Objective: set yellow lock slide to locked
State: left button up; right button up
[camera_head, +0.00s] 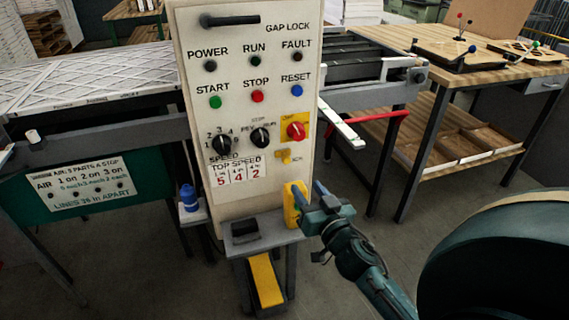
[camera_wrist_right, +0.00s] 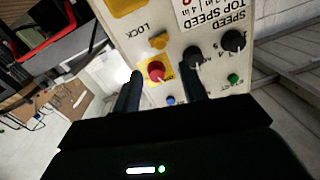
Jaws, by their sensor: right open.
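The yellow lock slide (camera_head: 284,155) is a small yellow tab on the cream control panel (camera_head: 235,190), below the red knob (camera_head: 295,131) on its yellow plate. The lettering beside it is partly readable as LOCK. In the right wrist view, the slide (camera_wrist_right: 158,41) appears next to the red knob (camera_wrist_right: 156,71). My right gripper (camera_head: 311,206) is open and empty, at the panel's lower right, below the slide and in front of a larger yellow part (camera_head: 291,204). Its two fingers (camera_wrist_right: 164,82) are apart in the wrist view. Whether it touches anything is unclear. My left gripper is not in view.
Buttons and two black knobs (camera_head: 222,144) fill the panel above and left of the slide. A grey ledge (camera_head: 262,232) juts out below. A blue bottle (camera_head: 190,198) stands left of the panel. A red bar (camera_head: 385,116) and a wooden workbench (camera_head: 470,75) are to the right.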

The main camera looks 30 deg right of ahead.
aim_at(288, 161)
jog(key=w, duration=0.3)
jog(key=w+d, duration=0.1)
jog(key=w, duration=0.3)
jog(key=w+d+p, duration=0.1)
jog(key=w, duration=0.3)
jog(key=shift+w, duration=0.2)
grip_shut()
